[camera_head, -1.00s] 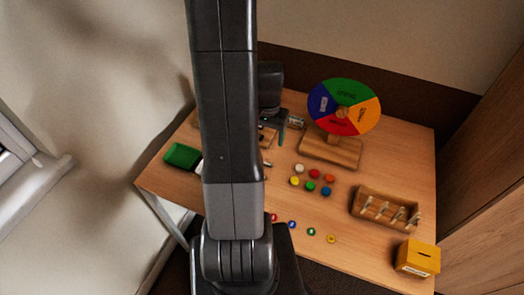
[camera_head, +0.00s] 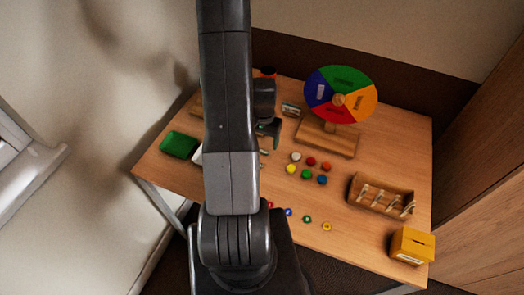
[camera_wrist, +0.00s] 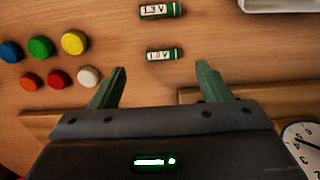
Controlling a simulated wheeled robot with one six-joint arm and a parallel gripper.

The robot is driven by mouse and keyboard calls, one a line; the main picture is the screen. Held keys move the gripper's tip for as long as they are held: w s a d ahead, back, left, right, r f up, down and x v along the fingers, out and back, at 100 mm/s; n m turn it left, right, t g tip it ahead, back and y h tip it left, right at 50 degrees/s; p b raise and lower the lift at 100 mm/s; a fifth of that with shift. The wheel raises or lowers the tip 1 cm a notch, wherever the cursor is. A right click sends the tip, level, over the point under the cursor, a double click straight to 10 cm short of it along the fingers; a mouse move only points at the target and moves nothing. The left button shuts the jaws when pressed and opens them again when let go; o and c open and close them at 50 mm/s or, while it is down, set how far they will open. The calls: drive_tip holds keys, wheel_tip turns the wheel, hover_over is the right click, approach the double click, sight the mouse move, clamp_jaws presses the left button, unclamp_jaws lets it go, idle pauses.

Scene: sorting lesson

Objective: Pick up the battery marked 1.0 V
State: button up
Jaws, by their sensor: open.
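The battery marked 1.0 V (camera_wrist: 165,55) is a small green cylinder with a white label. It lies on the wooden table in the wrist view, beyond the fingertips and roughly centred between them. A similar battery marked 1.3 V (camera_wrist: 161,11) lies farther out, near the top edge. My gripper (camera_wrist: 161,70) is open, with its two green fingers apart and nothing between them. In the head view my gripper (camera_head: 272,130) is partly hidden behind my arm, over the left half of the table, and the battery's label cannot be read there.
Coloured buttons (camera_wrist: 73,43) lie left of the batteries. A white tray (camera_wrist: 275,5) is at the upper right of the wrist view, and a clock face (camera_wrist: 302,142) at the lower right. A colour wheel (camera_head: 340,95), a wooden rack (camera_head: 380,196) and a yellow box (camera_head: 411,245) stand to the right.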

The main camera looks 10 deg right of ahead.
sight(262, 147)
drive_tip(key=shift+w+f+p, duration=0.15)
drive_tip(key=shift+f+p, duration=0.15)
drive_tip(key=shift+f, duration=0.95)
drive_tip(key=shift+w+f+p, duration=0.15)
drive_tip(key=shift+f+p, duration=0.15)
drive_tip(key=shift+f, duration=0.9)
drive_tip(key=c, duration=1)
